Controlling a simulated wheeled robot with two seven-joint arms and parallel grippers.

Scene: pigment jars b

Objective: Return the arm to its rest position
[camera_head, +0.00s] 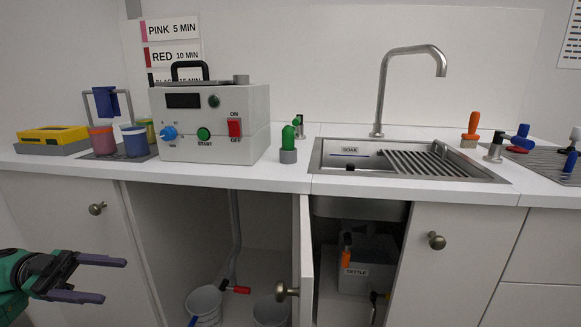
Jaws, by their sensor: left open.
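My left gripper (100,278) is at the lower left, in front of the cabinet doors and below the counter edge. Its two dark fingers point right, spread apart with nothing between them. A green and black wrist joins it from the left edge of the picture. My right gripper is not in view.
The white counter (225,176) carries a grey machine (212,115), several jars on a dark mat, a yellow box (53,133) and a sink (400,157). Below, an open cabinet door (303,262) stands outward.

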